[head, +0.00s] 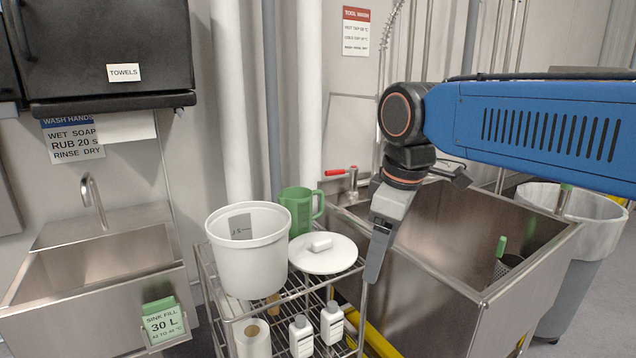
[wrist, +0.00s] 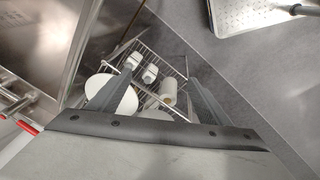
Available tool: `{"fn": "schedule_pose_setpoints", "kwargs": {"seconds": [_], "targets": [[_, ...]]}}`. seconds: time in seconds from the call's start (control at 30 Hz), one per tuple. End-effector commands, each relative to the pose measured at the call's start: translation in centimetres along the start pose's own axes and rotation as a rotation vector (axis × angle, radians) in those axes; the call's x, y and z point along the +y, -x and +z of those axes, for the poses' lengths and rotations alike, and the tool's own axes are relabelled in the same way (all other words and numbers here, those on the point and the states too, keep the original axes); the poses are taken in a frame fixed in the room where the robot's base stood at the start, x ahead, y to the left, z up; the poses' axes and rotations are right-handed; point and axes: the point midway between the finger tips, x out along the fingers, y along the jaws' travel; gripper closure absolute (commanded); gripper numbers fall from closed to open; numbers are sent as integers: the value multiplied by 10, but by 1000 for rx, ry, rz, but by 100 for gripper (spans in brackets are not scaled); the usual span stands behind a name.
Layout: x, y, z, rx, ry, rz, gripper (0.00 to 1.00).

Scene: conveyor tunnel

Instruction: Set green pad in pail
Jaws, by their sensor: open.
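The white pail (head: 248,260) stands upright on top of a wire rack (head: 295,290), its mouth open upward. A small green block, which looks like the green pad (head: 158,305), sits at the front edge of the hand sink, at the top of a "SINK FILL 30 L" card. My gripper (head: 373,272) points down, right of the pail and beside the round white lid (head: 323,253). In the wrist view my gripper (wrist: 160,80) has its fingers apart and nothing between them; neither pad nor pail can be made out there.
A green jug (head: 298,209) stands behind the pail. White bottles (head: 301,335) and a paper roll (head: 252,338) sit lower in the rack. The hand sink (head: 95,262) is at left, a deep steel sink (head: 430,275) at right, with a bin (head: 585,240) beyond.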

Motion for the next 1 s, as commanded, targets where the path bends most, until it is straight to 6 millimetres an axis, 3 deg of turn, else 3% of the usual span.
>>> {"fn": "schedule_pose_setpoints", "kwargs": {"seconds": [0.03, 0.1, 0.5, 0.7, 1.0], "targets": [[1, -6, 24, 8, -83, 16, 28], [2, -16, 52, 21, -195, 37, 28], [-27, -87, 193, 113, -812, 157, 28], [-44, -115, 230, 148, -1003, 195, 28], [-48, -123, 238, 161, -1058, 206, 28]]}}
